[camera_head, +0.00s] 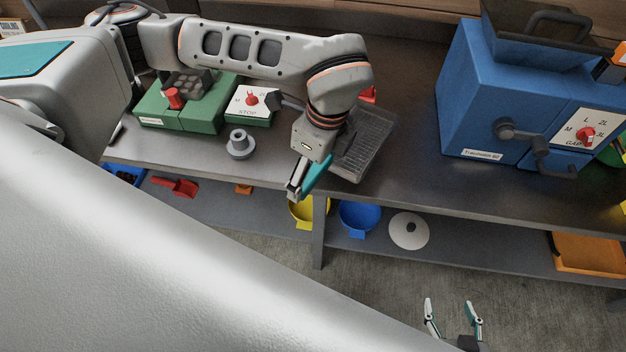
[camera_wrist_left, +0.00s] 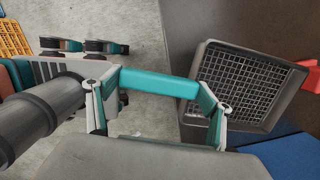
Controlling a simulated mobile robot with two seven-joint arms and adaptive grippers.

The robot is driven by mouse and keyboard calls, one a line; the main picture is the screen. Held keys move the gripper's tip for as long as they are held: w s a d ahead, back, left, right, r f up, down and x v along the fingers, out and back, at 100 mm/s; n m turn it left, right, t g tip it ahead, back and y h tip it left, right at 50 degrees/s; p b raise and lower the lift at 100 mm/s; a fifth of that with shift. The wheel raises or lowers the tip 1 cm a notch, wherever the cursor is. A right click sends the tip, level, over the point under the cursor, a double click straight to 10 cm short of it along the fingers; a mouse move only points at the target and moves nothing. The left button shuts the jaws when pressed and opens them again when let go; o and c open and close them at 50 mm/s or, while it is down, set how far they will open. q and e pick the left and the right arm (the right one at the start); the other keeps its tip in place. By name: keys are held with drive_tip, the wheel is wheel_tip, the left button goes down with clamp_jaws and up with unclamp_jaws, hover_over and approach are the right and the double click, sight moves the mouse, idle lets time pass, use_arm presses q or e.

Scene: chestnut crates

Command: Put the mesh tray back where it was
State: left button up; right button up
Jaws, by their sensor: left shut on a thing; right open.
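The mesh tray (camera_head: 366,142) is a dark grey tray with a wire-mesh floor, at the middle of the upper bench. My right gripper (camera_head: 453,322) is open and empty, low over the floor.
A big blue machine (camera_head: 475,85) stands right. Yellow (camera_head: 302,213) and blue (camera_head: 360,218) bowls sit on the lower shelf. Bench between tray and machine is clear.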

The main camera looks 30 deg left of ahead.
use_arm(q)
drive_tip(key=shift+f, duration=2.15)
drive_tip(key=shift+f, duration=0.2)
drive_tip(key=o, duration=2)
drive_tip(key=shift+c, duration=0.2)
drive_tip(key=shift+r, duration=0.15)
drive_tip(key=shift+r, duration=0.25)
wheel_tip(320, 180, up, 12)
drive_tip(key=d, duration=0.2)
drive_tip(key=shift+s+f, duration=0.2)
drive_tip(key=shift+f, duration=0.05)
drive_tip(key=shift+s+f, duration=0.1)
